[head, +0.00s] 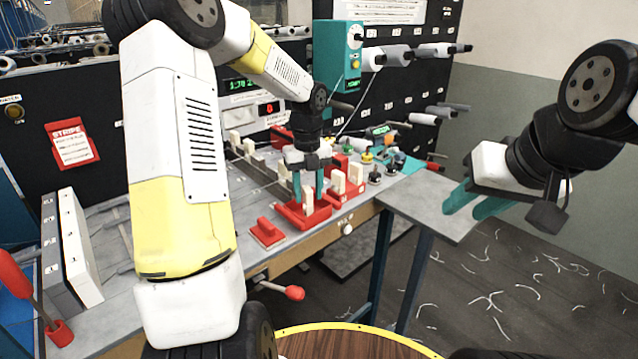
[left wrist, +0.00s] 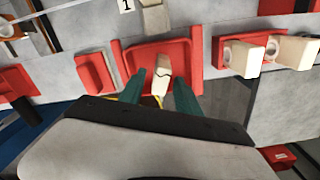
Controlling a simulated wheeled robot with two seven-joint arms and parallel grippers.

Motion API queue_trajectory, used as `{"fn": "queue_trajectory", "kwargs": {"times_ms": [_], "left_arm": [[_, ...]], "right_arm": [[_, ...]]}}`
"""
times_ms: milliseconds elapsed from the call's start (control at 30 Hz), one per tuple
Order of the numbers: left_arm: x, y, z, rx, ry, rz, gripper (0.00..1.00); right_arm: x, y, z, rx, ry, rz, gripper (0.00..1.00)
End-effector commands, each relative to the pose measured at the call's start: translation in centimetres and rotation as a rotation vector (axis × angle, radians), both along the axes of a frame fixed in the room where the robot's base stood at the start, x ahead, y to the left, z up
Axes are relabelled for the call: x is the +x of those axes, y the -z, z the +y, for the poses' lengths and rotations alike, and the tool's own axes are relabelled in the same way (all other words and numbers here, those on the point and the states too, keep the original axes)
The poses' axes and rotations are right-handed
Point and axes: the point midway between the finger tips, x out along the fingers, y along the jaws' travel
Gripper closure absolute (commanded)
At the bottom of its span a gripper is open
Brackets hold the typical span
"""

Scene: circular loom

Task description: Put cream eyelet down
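The cream eyelet (head: 308,199) is a small pale block at the red tray (head: 318,219) on the bench; it also shows in the left wrist view (left wrist: 162,78), with a thin dark line across it. My left gripper (head: 302,188) is low over the tray, its teal fingers on either side of the eyelet. In the left wrist view the fingers (left wrist: 160,88) stand apart, with a narrow gap visible beside the eyelet, so it looks open. The eyelet's lower end is partly hidden. My right gripper (head: 474,202) is open and empty above the grey side table (head: 430,222).
Red holders with cream blocks (head: 355,178) stand right of the tray. A teal machine head (head: 340,60) and spools rise behind. A red-knobbed lever (head: 294,292) juts from the bench front.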

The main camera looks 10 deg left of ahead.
Motion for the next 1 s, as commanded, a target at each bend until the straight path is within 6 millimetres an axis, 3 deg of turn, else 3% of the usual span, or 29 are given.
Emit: {"fn": "queue_trajectory", "kwargs": {"times_ms": [233, 367, 800, 1000], "left_arm": [[0.0, -0.1, 0.0, 0.000, 0.000, 0.000, 0.61], [0.1, -1.1, 0.0, 0.000, -0.001, -0.004, 0.61], [0.1, -9.9, 0.0, 0.000, 0.000, -0.004, 0.61], [0.0, -12.0, 0.0, 0.000, -0.003, -0.001, 0.61]], "right_arm": [[0.0, 0.0, 0.0, 0.000, 0.000, 0.000, 0.64], [0.0, 0.0, 0.0, 0.000, 0.000, 0.000, 0.64], [0.0, 0.0, 0.0, 0.000, 0.000, 0.000, 0.64], [0.0, 0.0, 0.0, 0.000, 0.000, 0.000, 0.64]]}}
